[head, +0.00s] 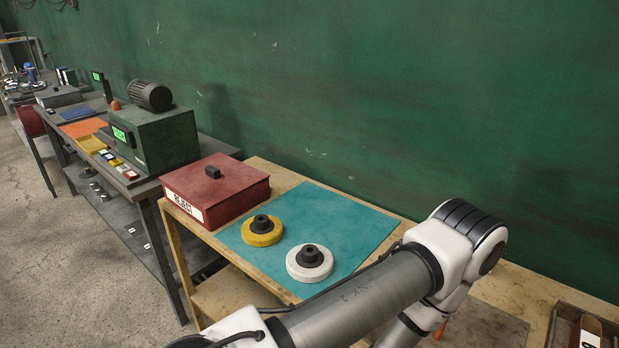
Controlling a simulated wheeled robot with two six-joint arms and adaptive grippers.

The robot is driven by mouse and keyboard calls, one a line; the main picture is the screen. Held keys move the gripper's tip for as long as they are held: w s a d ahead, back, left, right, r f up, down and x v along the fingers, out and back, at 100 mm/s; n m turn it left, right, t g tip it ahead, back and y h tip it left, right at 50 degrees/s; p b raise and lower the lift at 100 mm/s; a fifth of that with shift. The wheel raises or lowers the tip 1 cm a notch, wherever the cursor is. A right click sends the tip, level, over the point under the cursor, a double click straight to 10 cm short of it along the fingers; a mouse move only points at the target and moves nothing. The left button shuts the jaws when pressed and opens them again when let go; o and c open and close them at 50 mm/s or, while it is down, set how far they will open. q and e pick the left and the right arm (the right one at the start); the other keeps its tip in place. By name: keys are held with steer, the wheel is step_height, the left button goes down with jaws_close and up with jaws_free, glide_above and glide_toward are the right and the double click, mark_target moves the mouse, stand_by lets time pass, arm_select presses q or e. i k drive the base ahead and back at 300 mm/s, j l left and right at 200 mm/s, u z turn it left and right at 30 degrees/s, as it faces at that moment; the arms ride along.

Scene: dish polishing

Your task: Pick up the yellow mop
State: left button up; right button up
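The yellow mop (262,231) is a round yellow disc with a black knob on top. It lies flat on the teal mat (338,213), on the wooden table. A white disc (310,265) with a similar black knob lies on the mat to its right and nearer. Nothing grips the yellow mop, and it is fully visible. One of my arms crosses the lower right of the head view, in front of the mat's near right corner. Neither gripper is in the picture.
A red box (216,188) labelled REJECT, with a dark handle, stands left of the mat. A green machine (155,138) stands on the grey bench beyond. A wooden tray (570,328) is at the lower right. The green wall runs behind the table.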

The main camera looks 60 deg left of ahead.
mark_target(260, 231)
steer(key=u, duration=2.25)
